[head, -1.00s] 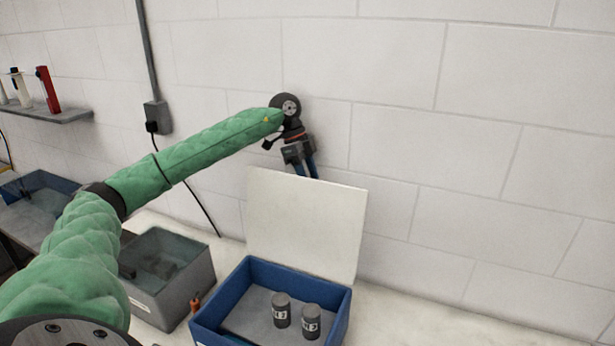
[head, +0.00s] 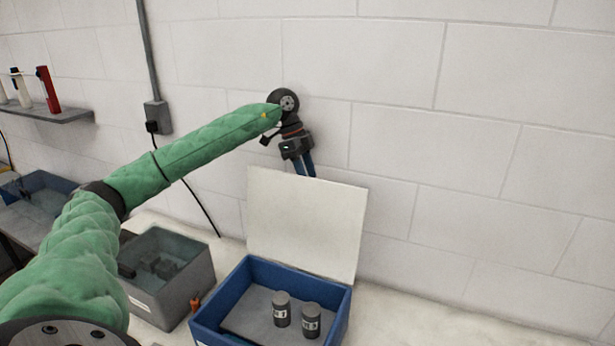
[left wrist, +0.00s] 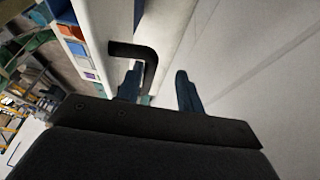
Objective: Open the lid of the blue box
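The blue box (head: 232,282) stands on the bench in the head view, with its white lid (head: 305,225) raised upright at the back, near the wall. Two dark labelled canisters (head: 281,309) (head: 311,321) stand inside it. My left gripper (head: 305,172) is above and behind the lid's top edge, and the lid's edge hides its fingertips. In the left wrist view its two blue fingers (left wrist: 157,88) are apart with a gap between them. A black bent handle (left wrist: 148,62) on the white panel lies close to the left finger; I cannot tell if they touch. My right gripper is not in view.
A grey bin (head: 172,285) with dark parts stands left of the box, an orange-topped item (head: 195,305) between them. The block wall (head: 480,130) is close behind the lid. Bench right of the box (head: 420,325) is clear.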

